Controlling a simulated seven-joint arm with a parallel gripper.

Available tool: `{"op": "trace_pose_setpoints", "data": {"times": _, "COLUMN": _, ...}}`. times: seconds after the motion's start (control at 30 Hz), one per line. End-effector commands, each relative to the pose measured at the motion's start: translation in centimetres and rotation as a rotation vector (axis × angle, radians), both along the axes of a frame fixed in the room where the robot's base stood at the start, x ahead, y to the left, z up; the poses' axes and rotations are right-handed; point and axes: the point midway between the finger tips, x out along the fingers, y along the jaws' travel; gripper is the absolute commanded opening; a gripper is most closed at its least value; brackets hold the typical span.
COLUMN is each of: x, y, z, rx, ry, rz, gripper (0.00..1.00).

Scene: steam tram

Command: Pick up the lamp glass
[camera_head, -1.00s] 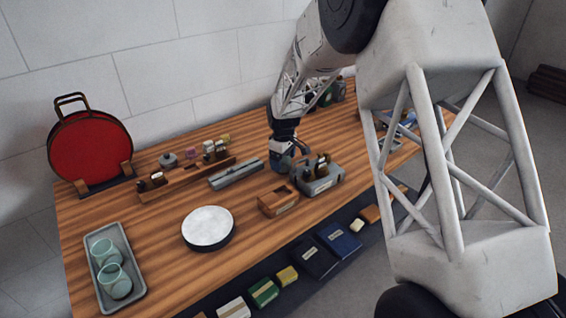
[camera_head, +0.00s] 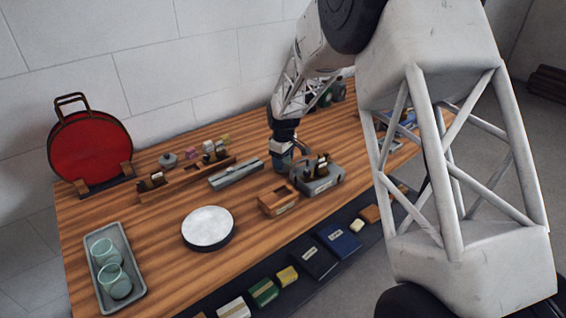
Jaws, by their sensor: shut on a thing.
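My gripper (camera_head: 286,163) is low over the middle of the table, beside a grey box-like holder (camera_head: 320,182) with small dark and brown pieces on it. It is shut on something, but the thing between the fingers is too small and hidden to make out. I cannot single out a lamp glass there. Two pale green clear glass vessels, one nearer (camera_head: 115,282) and one farther (camera_head: 103,252), stand on a grey tray (camera_head: 137,268) at the table's left end, far from my gripper.
A wooden box (camera_head: 277,201) and a round white-topped disc (camera_head: 208,228) lie in front of my gripper. A grey long case (camera_head: 236,175) and a wooden rack (camera_head: 180,182) lie left of it. A red round case (camera_head: 90,148) stands back left. Books (camera_head: 340,239) line the front edge.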

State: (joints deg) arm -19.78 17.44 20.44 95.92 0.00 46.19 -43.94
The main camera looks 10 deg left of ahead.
Motion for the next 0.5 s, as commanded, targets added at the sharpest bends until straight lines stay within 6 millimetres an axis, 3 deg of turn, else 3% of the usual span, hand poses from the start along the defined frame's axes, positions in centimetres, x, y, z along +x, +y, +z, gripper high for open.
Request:
{"op": "trace_pose_setpoints", "data": {"times": 0.27, "x": 0.0, "y": 0.0, "z": 0.3, "rx": 0.000, "ry": -0.001, "rz": 0.000, "gripper": 0.32}}
{"op": "trace_pose_setpoints", "data": {"times": 0.5, "x": 0.0, "y": 0.0, "z": 2.4, "rx": 0.000, "ry": -0.001, "rz": 0.000, "gripper": 0.32}}
